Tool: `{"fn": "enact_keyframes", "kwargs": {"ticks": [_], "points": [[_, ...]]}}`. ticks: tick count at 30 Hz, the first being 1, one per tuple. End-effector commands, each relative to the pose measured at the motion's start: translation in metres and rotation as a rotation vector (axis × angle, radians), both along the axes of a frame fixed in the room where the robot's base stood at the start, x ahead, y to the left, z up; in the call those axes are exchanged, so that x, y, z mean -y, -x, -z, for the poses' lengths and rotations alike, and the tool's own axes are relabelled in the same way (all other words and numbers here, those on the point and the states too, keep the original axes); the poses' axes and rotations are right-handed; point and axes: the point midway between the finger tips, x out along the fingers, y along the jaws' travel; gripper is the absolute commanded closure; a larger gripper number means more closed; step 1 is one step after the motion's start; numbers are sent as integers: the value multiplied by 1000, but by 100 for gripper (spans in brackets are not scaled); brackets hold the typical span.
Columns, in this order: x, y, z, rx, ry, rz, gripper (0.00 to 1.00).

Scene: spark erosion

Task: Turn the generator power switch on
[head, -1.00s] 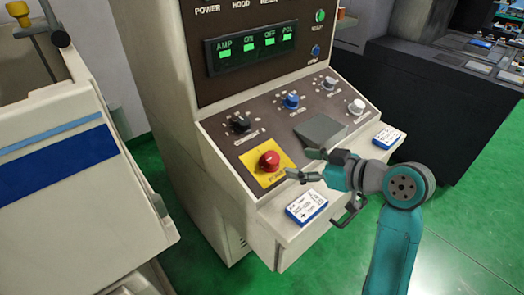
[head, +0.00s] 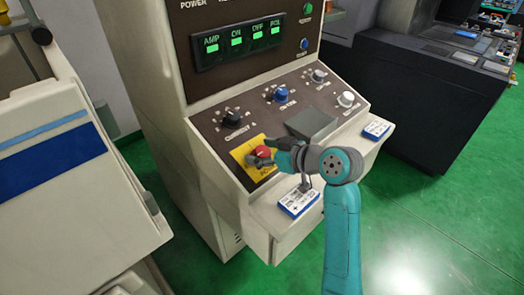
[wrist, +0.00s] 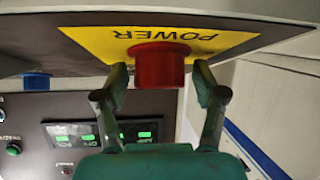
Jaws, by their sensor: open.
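The generator's power switch is a red knob (head: 263,153) on a yellow plate (head: 243,153), at the lower left of the sloped control panel. In the wrist view the red knob (wrist: 159,66) stands between my two fingertips, and the yellow plate (wrist: 95,42) reads POWER upside down. My gripper (head: 264,160) is open, with a finger on each side of the knob. Small gaps seem to show between fingers and knob in the wrist view (wrist: 160,82); I cannot tell whether either finger touches. The gripper partly hides the knob and plate in the head view.
The panel also has a black knob (head: 233,118), a blue knob (head: 280,95) and pale knobs above. A green-lit display (head: 245,38) is higher up. Blue-and-white boxes (head: 298,201) lie on the front ledge. A white cabinet (head: 60,190) stands at left.

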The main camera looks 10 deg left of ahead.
Motion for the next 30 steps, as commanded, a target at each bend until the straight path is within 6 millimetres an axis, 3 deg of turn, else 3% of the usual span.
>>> {"fn": "enact_keyframes", "kwargs": {"ticks": [3,10,20,30], "points": [[0,0,0,0,0,0,32],[0,0,0,0,0,0,90],[0,0,1,-9,-6,27,91],[0,1,2,-65,-48,219,91]]}}
